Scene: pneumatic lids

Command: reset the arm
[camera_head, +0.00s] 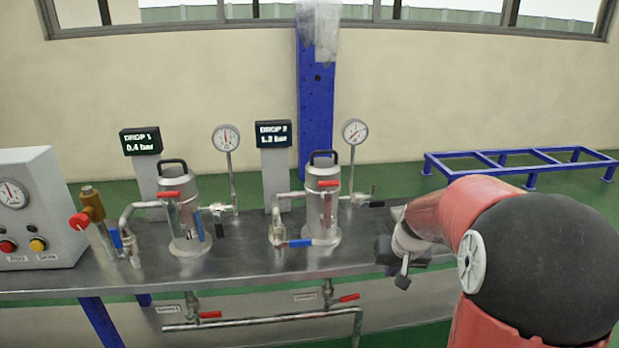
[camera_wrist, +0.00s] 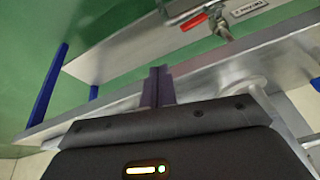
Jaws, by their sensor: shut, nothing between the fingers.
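My gripper (camera_head: 403,270) hangs at the right end of the metal bench in the head view, at the end of my red and black arm. It is shut and empty. In the wrist view its two fingers (camera_wrist: 157,88) are together, in front of the bench's edge and a red-handled valve (camera_wrist: 194,22). My gripper is to the right of the two metal canisters and apart from them. The left canister (camera_head: 186,220) and the right canister (camera_head: 321,205) stand upright on the bench, each with a black top handle and a red lever.
The bench (camera_head: 90,278) carries a control box (camera_head: 35,215), two displays reading 0.4 bar (camera_head: 140,141) and 1.2 bar (camera_head: 273,134), and two gauges. Pipes with red-handled valves run below its front edge. A blue frame (camera_head: 530,165) stands behind at the right.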

